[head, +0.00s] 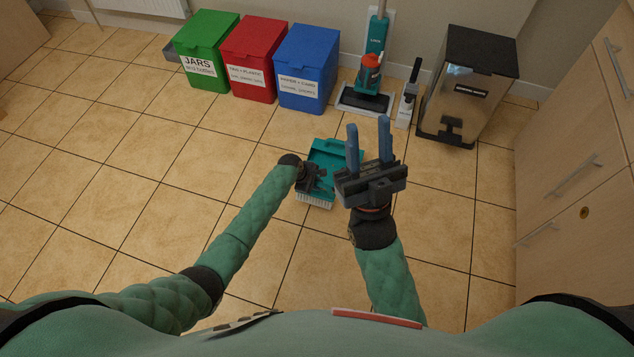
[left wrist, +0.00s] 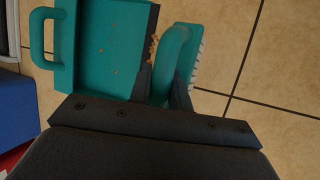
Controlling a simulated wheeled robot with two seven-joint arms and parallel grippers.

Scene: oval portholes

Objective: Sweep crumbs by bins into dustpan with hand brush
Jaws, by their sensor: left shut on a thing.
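My left gripper (head: 318,184) is shut on the teal hand brush, whose white bristles (head: 315,202) show below it on the floor. In the left wrist view the brush handle (left wrist: 172,58) runs between the fingers. The teal dustpan (head: 325,150) lies on the tiles just beyond the gripper; it also fills the upper left of the left wrist view (left wrist: 98,45). Small crumbs (left wrist: 115,72) lie in the pan, and a cluster of crumbs (left wrist: 154,47) sits at its dark lip, beside the brush. My right gripper (head: 368,138) is open and empty, raised to the right of the pan.
Green (head: 207,50), red (head: 250,62) and blue (head: 307,68) bins line the wall. A teal upright cleaner (head: 372,70) and a dark-lidded clear bin (head: 468,90) stand farther right. Wooden drawers (head: 575,170) border the right side. The floor at left is clear.

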